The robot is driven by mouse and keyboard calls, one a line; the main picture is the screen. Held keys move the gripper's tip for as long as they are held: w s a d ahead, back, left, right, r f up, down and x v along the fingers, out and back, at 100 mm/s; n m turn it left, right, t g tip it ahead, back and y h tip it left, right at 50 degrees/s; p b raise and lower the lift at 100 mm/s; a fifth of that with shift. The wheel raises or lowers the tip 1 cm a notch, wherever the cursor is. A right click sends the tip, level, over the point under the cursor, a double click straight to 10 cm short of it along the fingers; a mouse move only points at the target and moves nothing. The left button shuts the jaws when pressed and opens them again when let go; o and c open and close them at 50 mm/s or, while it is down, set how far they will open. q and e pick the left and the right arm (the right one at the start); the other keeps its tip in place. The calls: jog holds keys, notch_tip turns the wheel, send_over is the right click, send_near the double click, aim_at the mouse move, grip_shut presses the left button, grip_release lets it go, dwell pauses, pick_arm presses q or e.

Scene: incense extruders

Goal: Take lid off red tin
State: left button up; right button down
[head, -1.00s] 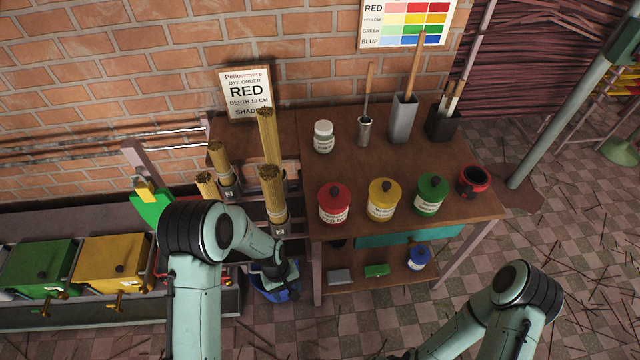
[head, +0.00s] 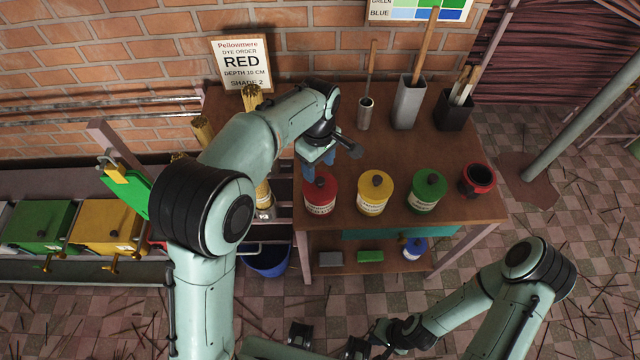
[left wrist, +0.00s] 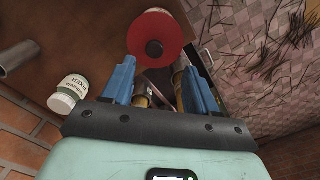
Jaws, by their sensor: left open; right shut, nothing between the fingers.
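The red tin (head: 320,198) stands upright at the front left of the wooden table, with its red lid and dark knob on. In the left wrist view the round red lid (left wrist: 140,32) and its knob lie just beyond the fingertips. My left gripper (head: 331,163) is open and empty, with its blue fingers just behind and above the tin. I see no contact with the lid. My right gripper (head: 362,346) is low at the bottom of the head view, shut and empty; its fingertips are hard to make out.
Yellow (head: 374,195) and green (head: 427,195) tins and a dark red-rimmed pot (head: 477,180) stand in a row to the right. Tool holders (head: 408,103) stand behind. A white fixer jar (left wrist: 68,95) is near my left gripper. Bundled sticks (head: 202,132) stand left of the table.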

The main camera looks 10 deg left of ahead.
aim_at(320, 180)
pick_arm(q)
jog(key=shift+w+f, duration=0.2)
jog(key=shift+f, duration=0.95)
jog(key=shift+w+f, duration=0.2)
jog(key=shift+f, duration=2.5)
grip_shut()
